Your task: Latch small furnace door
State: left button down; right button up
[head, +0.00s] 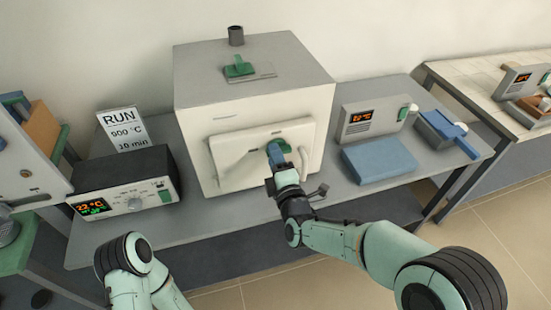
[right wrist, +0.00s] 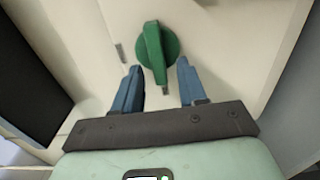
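The small furnace (head: 253,105) is a cream box with a grey top in the middle of the bench. Its door (head: 232,158) looks closed against the front. A green latch knob (right wrist: 157,52) with a raised grip bar is on the door; in the head view it is partly hidden by my right gripper (head: 279,152). A white handle (head: 304,162) is right of the knob. My left gripper is not in view.
A control box (head: 122,182) and a RUN sign (head: 124,128) stand left of the furnace. A blue slab (head: 379,160), a small display unit (head: 370,119) and a blue-topped box (head: 447,132) are to the right. Bare bench (head: 230,215) lies in front.

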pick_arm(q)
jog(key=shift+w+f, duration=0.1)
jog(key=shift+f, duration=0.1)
pick_arm(e)
jog(key=v, duration=1.3)
jog(key=shift+s, duration=0.2)
jog(key=shift+d, duration=0.1)
